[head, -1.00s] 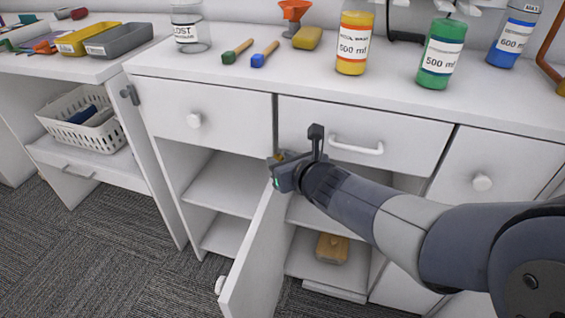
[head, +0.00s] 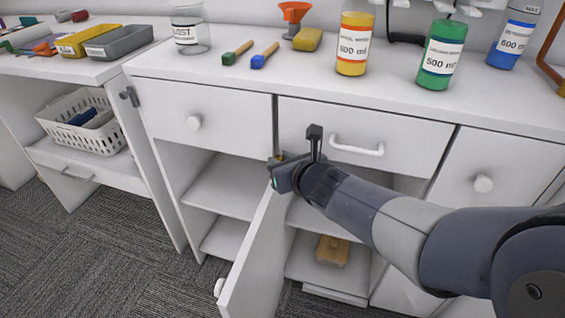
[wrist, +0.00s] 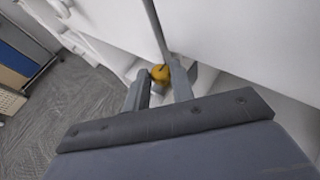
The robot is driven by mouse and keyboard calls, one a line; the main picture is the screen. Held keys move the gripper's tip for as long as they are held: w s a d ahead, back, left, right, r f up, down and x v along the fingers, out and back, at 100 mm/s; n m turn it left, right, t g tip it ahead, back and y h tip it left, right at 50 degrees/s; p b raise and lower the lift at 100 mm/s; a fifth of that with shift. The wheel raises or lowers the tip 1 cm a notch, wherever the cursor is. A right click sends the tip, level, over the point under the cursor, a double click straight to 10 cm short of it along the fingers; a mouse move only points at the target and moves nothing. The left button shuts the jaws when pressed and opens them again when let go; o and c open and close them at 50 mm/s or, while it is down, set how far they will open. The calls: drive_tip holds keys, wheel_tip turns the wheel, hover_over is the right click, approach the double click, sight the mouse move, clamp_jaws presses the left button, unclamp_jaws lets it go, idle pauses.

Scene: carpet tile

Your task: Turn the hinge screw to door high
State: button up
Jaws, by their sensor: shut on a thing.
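The hinge screw has a round yellow head (wrist: 160,73), seen between the fingertips in the wrist view. In the head view only a small yellow patch of it (head: 277,157) shows at the top corner of the open door. My gripper (wrist: 160,86) is shut on the screw; it also shows in the head view (head: 277,166), just below the drawer front. The white cabinet door (head: 252,258) stands swung outward under my gripper, with a round knob low on its free edge. My gripper and wrist hide most of the screw and the hinge.
A drawer with a bar handle (head: 357,146) is just right of my gripper. A wooden block (head: 332,251) lies on the low shelf inside. The carpet left of the door (head: 130,245) is clear.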

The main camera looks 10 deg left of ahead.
drive_tip(key=shift+a+f+t+b, duration=0.1)
drive_tip(key=shift+f+t+b, duration=0.2)
drive_tip(key=shift+b, duration=0.7)
